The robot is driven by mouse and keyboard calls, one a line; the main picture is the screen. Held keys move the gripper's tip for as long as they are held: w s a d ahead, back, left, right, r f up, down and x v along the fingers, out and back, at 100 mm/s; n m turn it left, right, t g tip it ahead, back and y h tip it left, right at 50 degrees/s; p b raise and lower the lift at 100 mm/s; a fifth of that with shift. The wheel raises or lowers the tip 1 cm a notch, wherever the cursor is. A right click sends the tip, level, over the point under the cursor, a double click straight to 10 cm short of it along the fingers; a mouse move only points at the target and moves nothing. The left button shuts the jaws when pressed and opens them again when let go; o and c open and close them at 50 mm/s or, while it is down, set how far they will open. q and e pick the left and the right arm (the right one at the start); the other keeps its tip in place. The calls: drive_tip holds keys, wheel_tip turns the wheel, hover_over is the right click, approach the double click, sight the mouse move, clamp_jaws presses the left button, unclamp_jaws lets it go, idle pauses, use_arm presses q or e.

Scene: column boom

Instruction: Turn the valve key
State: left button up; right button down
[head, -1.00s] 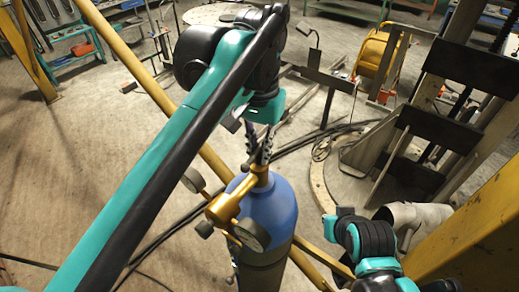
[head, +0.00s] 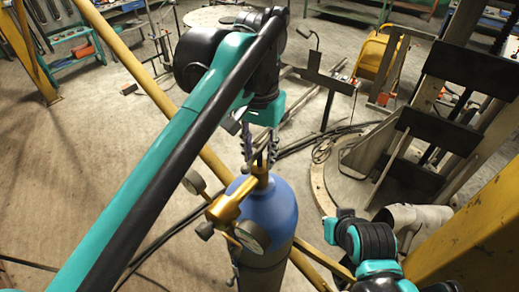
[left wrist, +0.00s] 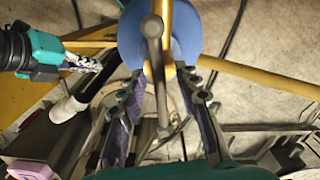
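A blue gas cylinder (head: 272,205) with a brass valve and regulator (head: 228,207) stands upright in the lower middle of the head view. In the left wrist view the grey valve key (left wrist: 154,60) is a long bar with rounded ends over the top of the blue cylinder (left wrist: 185,30). My left gripper (head: 260,160) points down just above the valve. Its fingers (left wrist: 162,84) stand apart on either side of the key, with visible gaps. My right arm shows at the lower right of the head view; its gripper (left wrist: 98,67) shows in the left wrist view, its opening unclear.
A yellow rail (head: 160,95) runs diagonally behind the cylinder. A pressure gauge (head: 252,236) juts out from the regulator. A yellow beam (head: 470,240) and a grey pipe (head: 415,217) are near my right arm. Hoses lie on the floor, which is clear at the left.

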sight(259, 149)
use_arm(q)
wheel_tip(259, 149, up, 12)
idle(0.5)
